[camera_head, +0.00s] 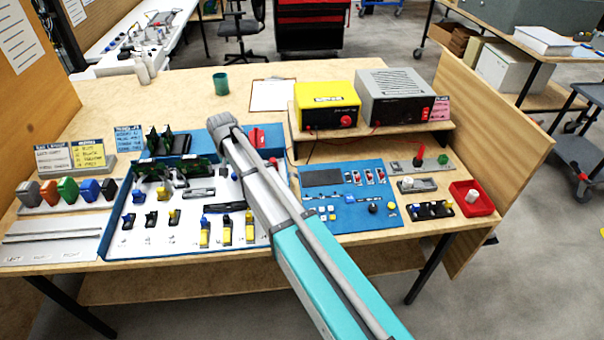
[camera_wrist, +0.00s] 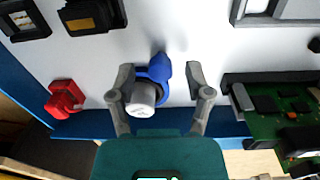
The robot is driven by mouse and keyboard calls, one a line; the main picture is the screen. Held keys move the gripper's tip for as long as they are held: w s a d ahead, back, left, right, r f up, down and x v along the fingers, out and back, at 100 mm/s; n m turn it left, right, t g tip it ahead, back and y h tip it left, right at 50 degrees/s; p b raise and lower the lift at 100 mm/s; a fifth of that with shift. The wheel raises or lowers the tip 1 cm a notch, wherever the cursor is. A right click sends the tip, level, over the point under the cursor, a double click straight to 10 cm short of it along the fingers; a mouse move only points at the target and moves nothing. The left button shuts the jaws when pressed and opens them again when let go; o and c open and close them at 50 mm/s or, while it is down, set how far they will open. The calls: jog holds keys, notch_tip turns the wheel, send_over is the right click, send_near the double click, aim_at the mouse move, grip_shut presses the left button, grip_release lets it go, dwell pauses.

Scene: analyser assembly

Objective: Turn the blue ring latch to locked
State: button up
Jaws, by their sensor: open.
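The blue ring latch (camera_wrist: 160,68) is in the upper middle of the wrist view, on a white panel. It has a lobe pointing up in the picture, and a silver-grey round cap (camera_wrist: 142,97) sits at its lower left. My gripper (camera_wrist: 159,76) is open, with one finger on each side of the latch. The left finger is close to the ring and cap; I cannot tell if it touches. The right finger stands apart from the ring, with white panel showing between. In the head view my arm hides the latch and the gripper.
In the wrist view a red part (camera_wrist: 64,99) lies left and a green circuit board (camera_wrist: 285,110) right. Black parts (camera_wrist: 90,14) sit at the upper left. In the head view a blue-edged tray (camera_head: 103,243) holds several modules. A yellow box (camera_head: 327,103) stands on a wooden riser.

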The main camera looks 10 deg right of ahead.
jog(key=shift+d, duration=0.1)
jog(key=shift+s+d+n, duration=0.15)
jog(key=shift+d+n, duration=0.2)
jog(key=shift+n, duration=0.55)
jog(key=shift+s+d+n, duration=0.1)
jog(key=shift+d+n, duration=0.3)
jog(key=shift+n, duration=0.5)
jog(key=shift+s+d+n, duration=0.15)
jog(key=shift+d+n, duration=0.2)
jog(key=shift+n, duration=0.55)
jog(key=d+n, duration=0.1)
jog(key=n, duration=0.2)
jog(key=shift+d, duration=0.15)
jog(key=n, duration=0.1)
jog(key=d+n, duration=0.1)
jog(key=n, duration=0.1)
jog(key=shift+w+d, duration=0.2)
jog(key=shift+w, duration=0.1)
notch_tip(320, 180, up, 14)
jog(key=p, duration=1.4)
jog(key=s+d+f+m+b, duration=0.3)
jog(key=s+d+m, duration=0.5)
jog(key=s+d, duration=0.8)
jog(key=shift+d, duration=0.8)
jog(key=shift+s, duration=0.1)
